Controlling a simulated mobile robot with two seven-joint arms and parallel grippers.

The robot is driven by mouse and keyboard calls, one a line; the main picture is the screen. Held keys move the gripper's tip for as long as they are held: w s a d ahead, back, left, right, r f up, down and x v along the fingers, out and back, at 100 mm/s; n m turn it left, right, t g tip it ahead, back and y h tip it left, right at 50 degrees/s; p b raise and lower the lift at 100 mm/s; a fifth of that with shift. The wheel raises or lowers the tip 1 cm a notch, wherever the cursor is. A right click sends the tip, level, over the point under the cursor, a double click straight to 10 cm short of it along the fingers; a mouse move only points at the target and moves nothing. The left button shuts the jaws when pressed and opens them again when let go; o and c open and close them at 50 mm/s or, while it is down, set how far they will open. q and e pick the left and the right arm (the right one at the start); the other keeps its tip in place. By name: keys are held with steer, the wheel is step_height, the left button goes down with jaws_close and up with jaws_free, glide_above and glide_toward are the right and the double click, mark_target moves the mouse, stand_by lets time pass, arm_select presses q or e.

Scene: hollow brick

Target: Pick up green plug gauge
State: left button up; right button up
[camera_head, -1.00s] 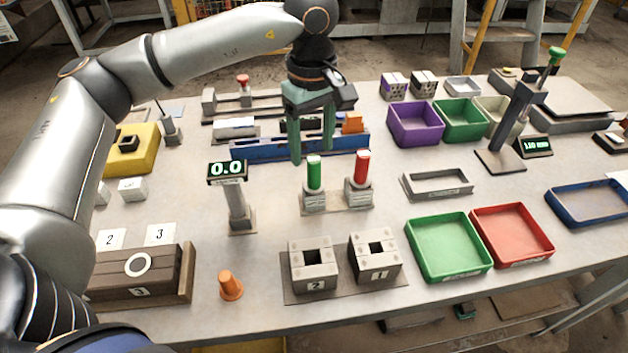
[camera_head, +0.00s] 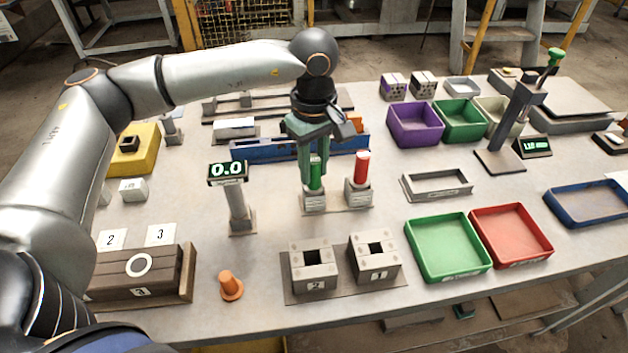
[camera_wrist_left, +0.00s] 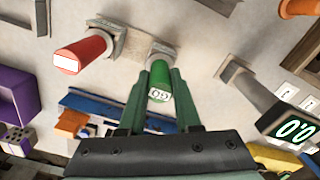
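The green plug gauge (camera_head: 316,174) stands upright in a grey holder (camera_head: 315,203) near the table's middle. My left gripper (camera_head: 312,172) points down over it, with its green fingers around its upper part. The left wrist view shows the labelled end of the green plug (camera_wrist_left: 160,93) between the two fingers (camera_wrist_left: 160,82), with narrow gaps beside it. The fingers look open, and no firm contact shows. In the head view the fingers partly hide the plug. My right gripper is not in view.
A red plug gauge (camera_head: 361,167) stands close by on the right in its own holder. A display post (camera_head: 238,205) reading 0.0 stands on the left. A blue rack (camera_head: 250,150) lies behind. Two hollow bricks (camera_head: 314,265) sit in front.

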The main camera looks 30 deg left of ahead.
arm_select(q)
jaws_close()
steer(key=shift+r, duration=0.15)
